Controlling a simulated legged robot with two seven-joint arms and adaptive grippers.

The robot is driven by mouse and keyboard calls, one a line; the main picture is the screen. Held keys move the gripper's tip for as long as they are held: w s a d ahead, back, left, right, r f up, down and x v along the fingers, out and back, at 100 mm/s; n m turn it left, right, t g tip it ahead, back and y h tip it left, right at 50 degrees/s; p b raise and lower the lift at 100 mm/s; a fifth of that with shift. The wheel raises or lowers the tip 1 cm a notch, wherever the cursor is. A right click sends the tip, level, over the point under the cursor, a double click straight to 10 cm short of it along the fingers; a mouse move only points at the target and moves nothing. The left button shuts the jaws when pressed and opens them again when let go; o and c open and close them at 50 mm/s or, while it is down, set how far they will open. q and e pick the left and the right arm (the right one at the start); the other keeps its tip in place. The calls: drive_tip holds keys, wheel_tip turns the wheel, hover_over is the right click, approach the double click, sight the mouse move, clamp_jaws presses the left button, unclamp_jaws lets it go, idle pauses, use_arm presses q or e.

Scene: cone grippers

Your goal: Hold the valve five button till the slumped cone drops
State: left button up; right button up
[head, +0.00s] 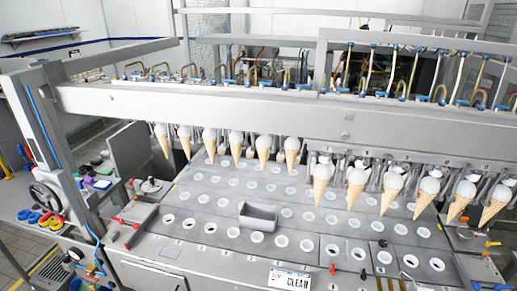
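Several ice cream cones hang point-down in a row below the machine's long beam. A left group, with one cone (264,146), hangs higher in the picture than a right group, with one cone (322,180). The cones at the far right, such as this one (494,203), lean in the picture; I cannot tell which cone is the slumped one. Blue-ended valve fittings (403,90) line the top of the beam. I cannot make out a numbered valve five button. Neither of my grippers is in view.
Below the cones lies a metal deck (190,205) with rows of round holes. A grey open box (258,216) sits on it. A "CLEAN" sign (290,279) and small red-topped levers (332,270) are at the front. A side bench at left holds a handwheel (45,197) and coloured rings (38,217).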

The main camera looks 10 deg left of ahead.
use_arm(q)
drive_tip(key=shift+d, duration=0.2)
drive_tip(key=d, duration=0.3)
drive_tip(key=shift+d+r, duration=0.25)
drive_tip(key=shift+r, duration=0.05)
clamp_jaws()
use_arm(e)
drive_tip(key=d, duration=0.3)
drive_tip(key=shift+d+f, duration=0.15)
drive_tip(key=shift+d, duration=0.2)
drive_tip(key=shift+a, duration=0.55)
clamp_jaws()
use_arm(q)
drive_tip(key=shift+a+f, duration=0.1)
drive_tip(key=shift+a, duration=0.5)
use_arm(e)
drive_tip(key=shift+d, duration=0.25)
